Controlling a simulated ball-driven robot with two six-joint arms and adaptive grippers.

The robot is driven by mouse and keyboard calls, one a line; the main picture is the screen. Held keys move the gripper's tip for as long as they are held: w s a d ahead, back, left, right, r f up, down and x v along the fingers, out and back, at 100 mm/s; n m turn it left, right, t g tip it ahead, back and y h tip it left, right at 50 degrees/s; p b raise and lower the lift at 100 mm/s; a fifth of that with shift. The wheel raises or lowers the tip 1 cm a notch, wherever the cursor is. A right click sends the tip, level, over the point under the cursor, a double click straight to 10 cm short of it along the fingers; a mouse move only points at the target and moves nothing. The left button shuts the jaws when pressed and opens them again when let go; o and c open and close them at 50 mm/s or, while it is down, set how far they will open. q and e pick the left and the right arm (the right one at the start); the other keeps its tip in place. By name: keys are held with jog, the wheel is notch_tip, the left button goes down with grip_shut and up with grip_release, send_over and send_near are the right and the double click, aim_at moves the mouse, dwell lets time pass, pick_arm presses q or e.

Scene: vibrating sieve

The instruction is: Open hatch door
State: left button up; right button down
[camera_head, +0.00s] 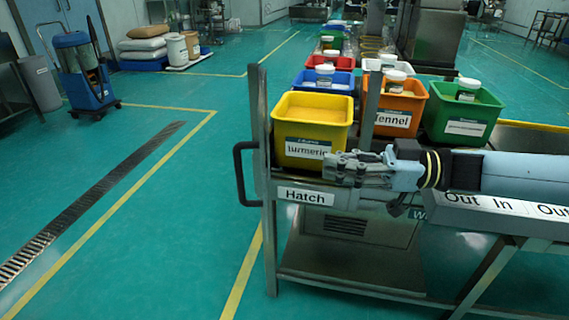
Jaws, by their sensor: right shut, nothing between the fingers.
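A black handle (240,175) juts out to the left from the frame's upright post (267,230). I cannot clearly make out a separate hatch door panel or whether it is open. My right gripper (331,168) comes in from the right, its fingers shut and empty and pointing left. It is above and to the right of the label, in front of the yellow tub's lower right, and well apart from the handle. My left gripper is not in view.
A yellow "Turmeric" tub (301,113), an orange "Fennel" tub (390,97) and a green tub (440,103) stand on the metal trolley behind my gripper. Green floor (150,240) is clear at left.

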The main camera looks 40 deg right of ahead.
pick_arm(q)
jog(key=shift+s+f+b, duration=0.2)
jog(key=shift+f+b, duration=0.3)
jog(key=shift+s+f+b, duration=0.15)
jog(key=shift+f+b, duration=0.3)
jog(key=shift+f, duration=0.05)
pick_arm(e)
jog(key=w+a+n+g+y, duration=0.1)
jog(key=w+a+g, duration=0.1)
jog(key=a, duration=0.6)
jog(key=shift+w+a+r+y, duration=0.3)
jog(key=shift+w+r, duration=0.15)
jog(key=shift+w, duration=0.45)
